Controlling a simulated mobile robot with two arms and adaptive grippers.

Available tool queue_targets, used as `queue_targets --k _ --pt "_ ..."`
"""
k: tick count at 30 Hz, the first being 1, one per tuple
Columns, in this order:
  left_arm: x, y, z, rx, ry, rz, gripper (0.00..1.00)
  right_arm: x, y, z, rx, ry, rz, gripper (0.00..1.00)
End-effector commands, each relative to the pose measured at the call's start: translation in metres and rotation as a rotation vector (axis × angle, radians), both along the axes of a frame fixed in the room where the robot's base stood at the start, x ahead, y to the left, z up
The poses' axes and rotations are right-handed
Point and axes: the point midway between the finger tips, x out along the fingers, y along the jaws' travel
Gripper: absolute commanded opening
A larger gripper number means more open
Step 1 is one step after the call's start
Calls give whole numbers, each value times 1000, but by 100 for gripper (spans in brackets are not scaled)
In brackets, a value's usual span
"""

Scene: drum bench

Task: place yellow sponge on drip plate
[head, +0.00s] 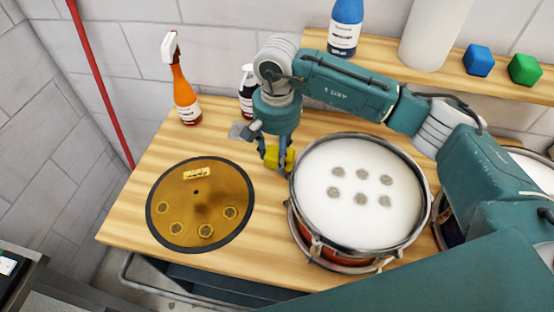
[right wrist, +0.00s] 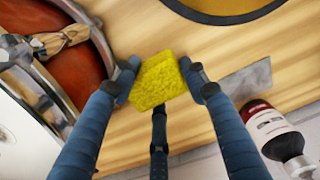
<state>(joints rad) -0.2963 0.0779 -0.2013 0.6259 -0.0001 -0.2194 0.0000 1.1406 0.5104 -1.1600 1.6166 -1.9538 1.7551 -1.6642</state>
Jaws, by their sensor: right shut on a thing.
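The yellow sponge (head: 287,158) is between the fingers of my right gripper (head: 276,156), just left of the drum. In the right wrist view the sponge (right wrist: 157,82) shows between both fingertips, so my right gripper (right wrist: 158,76) is shut on it. I cannot tell whether the sponge touches the bench. A round amber-brown plate with a dark rim (head: 190,205), likely the drip plate, lies flat on the bench left of the gripper. It carries a small label strip and several ring marks. Its edge also shows in the right wrist view (right wrist: 235,14). My left gripper is not in view.
A drum with a white head (head: 355,225) stands close right of the gripper. An orange spray bottle (head: 184,95), a dark bottle (head: 246,92) and a flat grey piece (head: 237,130) are behind. A shelf (head: 405,67) holds more items. Bare wood lies between drum and plate.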

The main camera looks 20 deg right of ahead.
Motion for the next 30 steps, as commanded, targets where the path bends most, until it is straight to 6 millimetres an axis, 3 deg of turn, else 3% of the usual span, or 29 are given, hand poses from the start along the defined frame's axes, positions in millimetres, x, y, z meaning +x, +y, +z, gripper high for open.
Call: queue_targets --k 5,12,24,25,27,30 --pt "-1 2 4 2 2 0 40 -1 0 -12 -1 3 0 20" --pt "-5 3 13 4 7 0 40 -1 0 -44 0 1 1 20" --pt "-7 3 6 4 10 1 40 0 0 -51 0 -1 1 19" --pt "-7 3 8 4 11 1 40 0 0 -49 0 -1 1 49" --pt "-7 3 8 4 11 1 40 0 0 -49 0 -1 1 62" --pt "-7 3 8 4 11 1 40 0 0 -49 0 0 1 62"
